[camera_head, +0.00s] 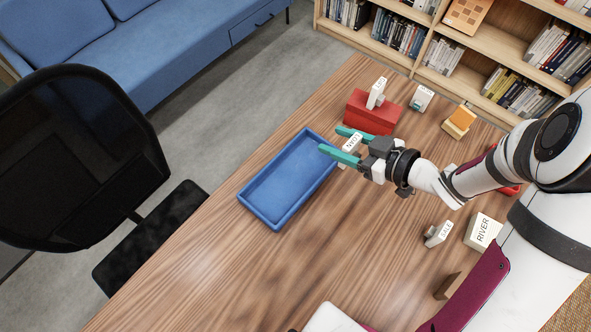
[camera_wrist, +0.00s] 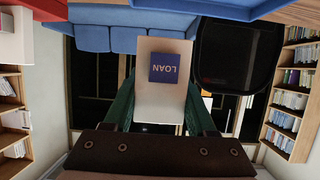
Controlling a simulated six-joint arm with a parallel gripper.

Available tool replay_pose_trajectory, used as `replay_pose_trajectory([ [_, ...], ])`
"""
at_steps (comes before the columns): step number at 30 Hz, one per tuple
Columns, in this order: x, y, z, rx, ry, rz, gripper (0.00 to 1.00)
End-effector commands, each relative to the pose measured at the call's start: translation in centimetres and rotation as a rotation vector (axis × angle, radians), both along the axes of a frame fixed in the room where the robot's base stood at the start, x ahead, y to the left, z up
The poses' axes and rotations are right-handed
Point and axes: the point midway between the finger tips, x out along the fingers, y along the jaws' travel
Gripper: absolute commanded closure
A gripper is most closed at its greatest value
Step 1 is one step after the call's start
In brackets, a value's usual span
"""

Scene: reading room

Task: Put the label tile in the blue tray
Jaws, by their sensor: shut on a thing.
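My gripper (camera_head: 340,141) has teal fingers and is shut on a pale label tile (camera_head: 351,144). The tile stands between the fingers, with dark lettering on the face seen from the head camera. In the wrist view the tile (camera_wrist: 161,104) shows a dark blue square reading LOAN, upside down. The blue tray (camera_head: 262,216) is an open, shallow rectangle on the wooden table, and looks empty. The gripper and tile are by its upper right end in the head view; their exact height above the table is hard to tell.
A red block (camera_head: 371,116) with a white tile (camera_head: 376,93) on it stands just behind the gripper. A small teal-marked block (camera_head: 422,98), an orange-yellow block (camera_head: 459,121), a SALE tile (camera_head: 438,233) and a RIVER block (camera_head: 484,231) are rightward. The table front is largely clear.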

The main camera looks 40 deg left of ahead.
Motion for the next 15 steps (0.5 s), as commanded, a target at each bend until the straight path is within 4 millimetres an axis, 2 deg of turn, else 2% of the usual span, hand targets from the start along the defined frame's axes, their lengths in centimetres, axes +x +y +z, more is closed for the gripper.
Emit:
replay_pose_trajectory([
  [4,-2.0,2.1,-1.3,0.000,0.006,0.048,0.99],
  [9,-4.4,7.0,-4.6,-0.003,0.006,0.050,0.99],
  [12,-5.4,9.2,-6.1,-0.003,0.003,0.047,0.99],
  [15,-5.8,10.5,-6.9,-0.001,0.001,0.043,0.99],
])
